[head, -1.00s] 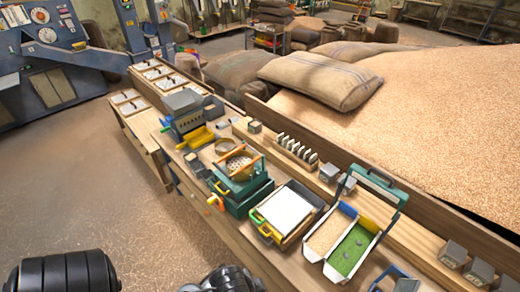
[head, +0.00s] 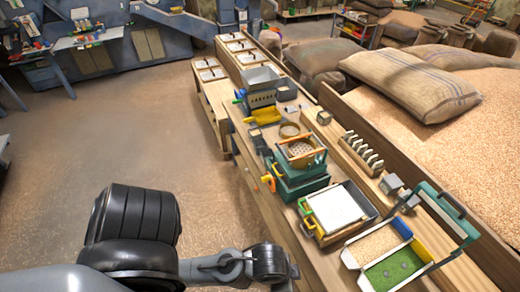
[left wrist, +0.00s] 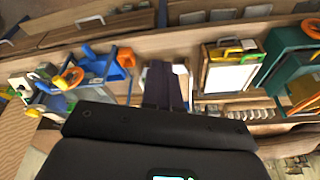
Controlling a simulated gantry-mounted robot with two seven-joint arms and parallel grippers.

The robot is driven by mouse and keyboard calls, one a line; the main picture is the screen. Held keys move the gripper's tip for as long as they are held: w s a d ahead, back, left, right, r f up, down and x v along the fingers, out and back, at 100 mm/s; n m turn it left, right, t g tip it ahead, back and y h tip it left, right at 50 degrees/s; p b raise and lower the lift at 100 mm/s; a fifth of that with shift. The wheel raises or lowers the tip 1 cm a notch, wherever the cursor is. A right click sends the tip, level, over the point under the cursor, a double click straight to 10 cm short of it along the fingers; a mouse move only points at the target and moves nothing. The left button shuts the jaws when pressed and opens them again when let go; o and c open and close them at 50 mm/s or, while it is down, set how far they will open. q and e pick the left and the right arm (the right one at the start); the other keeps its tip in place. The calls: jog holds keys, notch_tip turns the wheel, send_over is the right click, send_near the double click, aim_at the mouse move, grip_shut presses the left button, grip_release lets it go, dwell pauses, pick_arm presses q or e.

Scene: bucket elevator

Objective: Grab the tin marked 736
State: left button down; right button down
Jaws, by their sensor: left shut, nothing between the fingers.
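No number 736 can be read in either view. In the left wrist view my left gripper (left wrist: 165,88) is shut and empty, over the bench between a blue frame and a white tray. My right gripper is not in view.
The bench (head: 285,225) holds a green sieve box (head: 297,180), a white tray (head: 337,208), a two-part bin of grain and green material (head: 392,272), and a slotted rack (head: 362,153). Sacks (head: 410,80) and a grain heap lie behind. The floor at left is clear.

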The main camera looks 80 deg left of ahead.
pick_arm(q)
grip_release()
dwell(0.5)
